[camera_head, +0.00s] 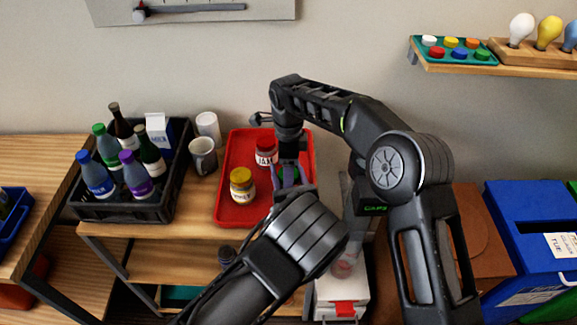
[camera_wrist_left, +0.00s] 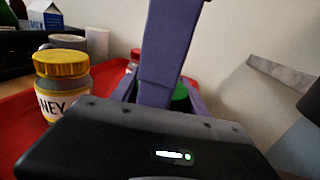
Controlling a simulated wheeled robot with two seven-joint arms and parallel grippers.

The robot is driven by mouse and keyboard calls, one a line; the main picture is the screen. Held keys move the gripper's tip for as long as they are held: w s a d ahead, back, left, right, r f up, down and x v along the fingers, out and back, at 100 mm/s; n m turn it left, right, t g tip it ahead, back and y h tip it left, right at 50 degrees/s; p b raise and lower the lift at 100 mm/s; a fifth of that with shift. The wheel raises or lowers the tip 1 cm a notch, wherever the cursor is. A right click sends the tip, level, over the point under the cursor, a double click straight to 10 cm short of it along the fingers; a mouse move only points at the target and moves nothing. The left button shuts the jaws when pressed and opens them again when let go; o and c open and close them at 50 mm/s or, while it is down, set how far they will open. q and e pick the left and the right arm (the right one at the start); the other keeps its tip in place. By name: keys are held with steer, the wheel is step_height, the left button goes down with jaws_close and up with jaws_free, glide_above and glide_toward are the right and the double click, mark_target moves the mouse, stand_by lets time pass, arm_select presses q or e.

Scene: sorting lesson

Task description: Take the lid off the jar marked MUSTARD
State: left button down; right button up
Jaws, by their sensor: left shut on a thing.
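A jar with a green part (camera_head: 288,176) is at the right side of the red tray, mostly hidden by my grippers. Its label does not show, so I cannot read MUSTARD. My left gripper (camera_head: 287,182) with purple fingers is shut on it; the fingers also show in the left wrist view (camera_wrist_left: 165,70), with green (camera_wrist_left: 180,98) behind them. My right gripper (camera_head: 290,155) comes down from above, right over this jar; its fingertips are not clear. A yellow-lidded jar (camera_head: 242,186), lettered "NEY" in the wrist view (camera_wrist_left: 58,85), and a red-lidded JAM jar (camera_head: 266,152) stand on the tray.
The red tray (camera_head: 232,150) lies on a wooden table (camera_head: 150,231). Two mugs (camera_head: 203,157) (camera_head: 208,126) and a black crate (camera_head: 125,208) of bottles and a milk carton (camera_head: 158,130) stand to the left. A blue bin (camera_head: 525,252) is far right.

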steer(key=shift+c, duration=0.3)
steer(key=c, duration=1.4)
steer(key=n, duration=0.6)
steer(key=shift+n, duration=0.4)
steer(key=o, duration=1.5)
steer(key=shift+r, duration=2.3)
steer(key=shift+r, duration=0.1)
steer(key=shift+c, duration=0.2)
